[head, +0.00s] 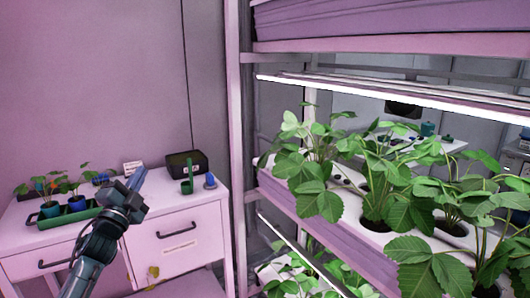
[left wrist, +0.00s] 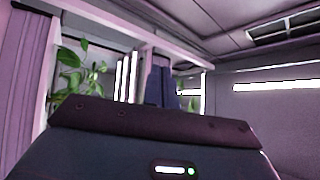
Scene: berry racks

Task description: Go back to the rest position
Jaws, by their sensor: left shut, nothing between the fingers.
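My left gripper (head: 137,180) is raised at the lower left of the head view, in front of the white cabinet. Its fingers point up and are shut with nothing between them. In the left wrist view the dark fingers (left wrist: 161,86) stand close together above the gripper body, with the rack and ceiling behind them. My right gripper is in neither view.
A rack (head: 238,130) with leafy plants (head: 325,170) and bright light bars fills the right side. The white cabinet (head: 180,240) holds a green tray (head: 68,216) with small potted plants, a black box (head: 187,164) and small tools. The wall above the cabinet is clear.

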